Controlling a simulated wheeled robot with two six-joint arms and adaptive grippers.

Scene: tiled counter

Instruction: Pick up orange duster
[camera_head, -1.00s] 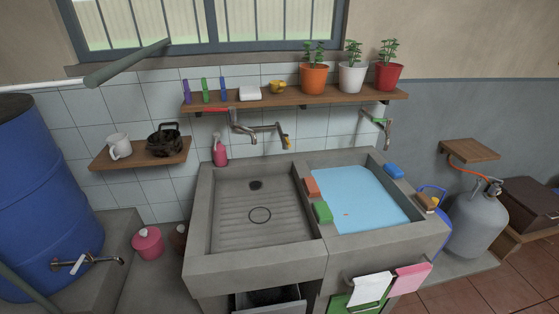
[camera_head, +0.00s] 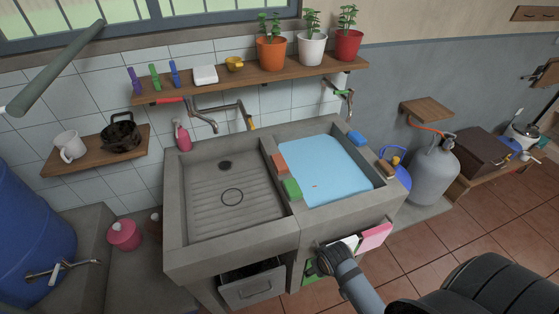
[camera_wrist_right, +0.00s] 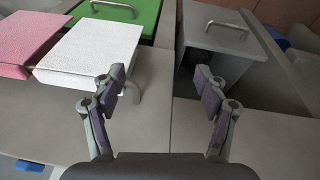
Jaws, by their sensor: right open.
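A small orange-red block (camera_head: 279,163), the only loose orange thing besides a flower pot, lies on the divider between the two sink basins. I take it for the orange duster. My right gripper (camera_head: 320,265) is low at the front of the sink, well below and in front of the block. In the right wrist view my right gripper (camera_wrist_right: 161,85) is open, with nothing between its fingers. It is close to the white cloth (camera_wrist_right: 92,52) and to a drawer (camera_wrist_right: 222,50) under the sink. The orange block does not show in the wrist view. My left gripper is not in view.
A green block (camera_head: 292,188) lies beside the orange one, next to the water-filled basin (camera_head: 330,165). A blue block (camera_head: 357,138) lies on the far right rim. Taps hang above the sink. A pink cloth (camera_head: 376,236) hangs at the front. The left basin (camera_head: 225,200) is empty.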

